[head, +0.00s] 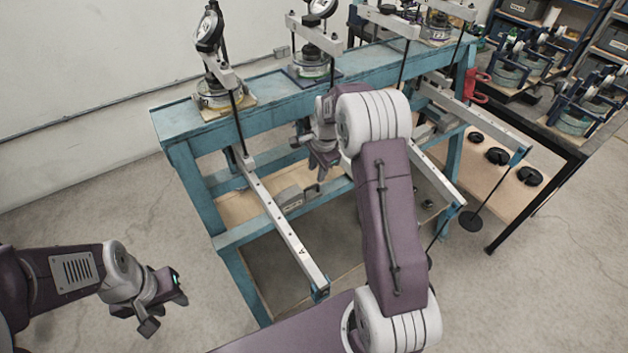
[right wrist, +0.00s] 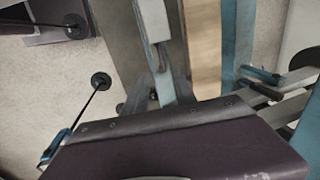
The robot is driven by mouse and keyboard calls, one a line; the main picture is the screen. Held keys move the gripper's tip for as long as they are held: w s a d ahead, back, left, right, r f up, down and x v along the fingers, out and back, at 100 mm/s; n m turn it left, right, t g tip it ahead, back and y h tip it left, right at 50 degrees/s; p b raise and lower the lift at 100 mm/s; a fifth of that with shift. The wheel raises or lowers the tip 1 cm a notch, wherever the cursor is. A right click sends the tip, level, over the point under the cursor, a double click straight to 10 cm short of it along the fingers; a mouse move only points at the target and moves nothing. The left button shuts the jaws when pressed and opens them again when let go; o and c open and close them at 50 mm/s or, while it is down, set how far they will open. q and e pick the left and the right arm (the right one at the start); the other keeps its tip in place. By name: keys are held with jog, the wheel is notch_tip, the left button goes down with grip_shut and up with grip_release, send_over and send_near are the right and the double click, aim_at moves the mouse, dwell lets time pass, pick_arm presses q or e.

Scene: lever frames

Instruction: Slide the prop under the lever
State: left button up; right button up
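A long pale metal lever (head: 281,222) marked "A" slopes from the teal bench toward the front, ending at a teal fitting. A small grey block (head: 290,198), possibly the prop, sits on the wooden shelf just right of this lever, apart from it in the picture. My right gripper (head: 322,170) hangs above and to the right of the block, partly hidden by its own arm; its finger opening is unclear. My left gripper (head: 163,308) is open and empty over the floor at lower left.
The teal bench (head: 275,116) carries dial gauges and several more levers. A second lever (head: 437,177) lies right of my right arm. Black weights (head: 497,156) rest on a board at right. Floor around my left gripper is clear.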

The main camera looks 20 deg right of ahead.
aim_at(314, 186)
jog(key=x, duration=0.7)
jog(key=shift+w+f+p, duration=0.25)
jog(key=shift+w+p, duration=0.15)
jog(key=shift+w, duration=0.05)
jog(key=shift+s+f, duration=0.15)
jog(key=shift+f, duration=0.45)
jog(key=c, duration=0.7)
grip_shut()
jog(key=shift+w, duration=0.25)
